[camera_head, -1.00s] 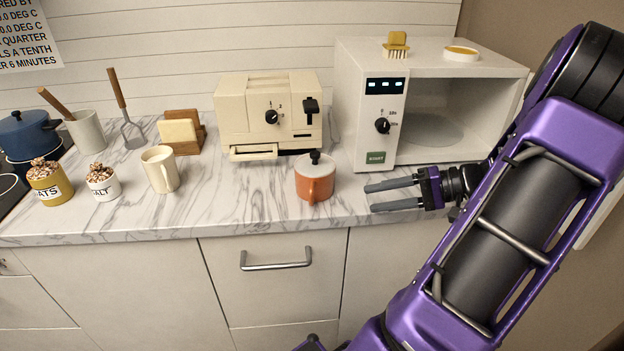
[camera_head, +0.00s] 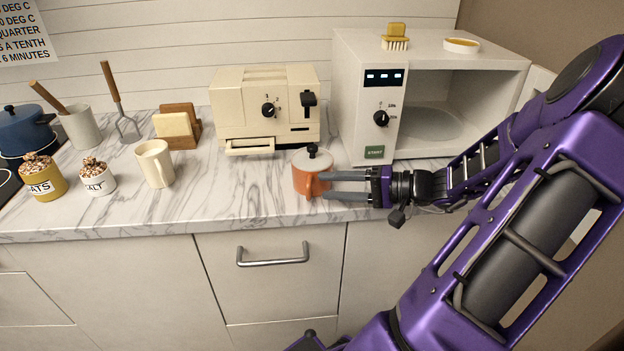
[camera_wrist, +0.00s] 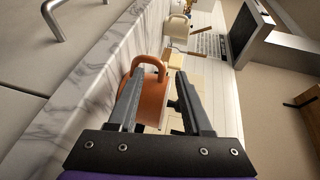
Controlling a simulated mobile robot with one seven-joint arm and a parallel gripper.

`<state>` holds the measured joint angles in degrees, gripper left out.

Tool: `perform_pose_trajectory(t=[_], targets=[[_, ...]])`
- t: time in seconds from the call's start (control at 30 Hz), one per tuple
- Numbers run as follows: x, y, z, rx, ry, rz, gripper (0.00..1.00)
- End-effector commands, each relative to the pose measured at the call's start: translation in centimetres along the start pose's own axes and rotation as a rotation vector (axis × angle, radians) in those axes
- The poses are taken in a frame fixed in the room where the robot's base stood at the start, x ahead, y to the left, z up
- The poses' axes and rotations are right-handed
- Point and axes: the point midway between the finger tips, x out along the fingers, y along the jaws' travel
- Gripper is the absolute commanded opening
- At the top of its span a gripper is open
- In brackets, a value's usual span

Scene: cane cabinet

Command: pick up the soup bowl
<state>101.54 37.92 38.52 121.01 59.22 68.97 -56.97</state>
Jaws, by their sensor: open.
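The soup bowl (camera_head: 306,178) is an orange pot-like bowl with a pale lid, a black knob and a side handle. It stands upright on the marble counter in front of the toaster. My gripper (camera_head: 328,186) is open at its right side, with the fingertips at the bowl's handle side. In the wrist view the orange bowl (camera_wrist: 155,100) and its looped handle show ahead of and between the open fingers (camera_wrist: 158,95). I cannot tell whether the fingers touch it. The fingers hide part of the bowl's right side.
A cream toaster (camera_head: 265,105) stands behind the bowl, and a white microwave (camera_head: 372,125) with an open cavity stands behind my gripper. A cream mug (camera_head: 155,164) stands to the left. The counter's front edge (camera_head: 240,228) is close. Counter between mug and bowl is clear.

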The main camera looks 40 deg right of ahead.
Motion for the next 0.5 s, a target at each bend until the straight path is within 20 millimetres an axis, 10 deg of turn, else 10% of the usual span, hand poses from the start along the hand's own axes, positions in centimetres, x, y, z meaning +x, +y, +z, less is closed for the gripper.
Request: perform_pose_trajectory(t=[0.5], targets=[[5.5, -0.4, -0.9, 0.0, -0.002, 0.0, 0.5]])
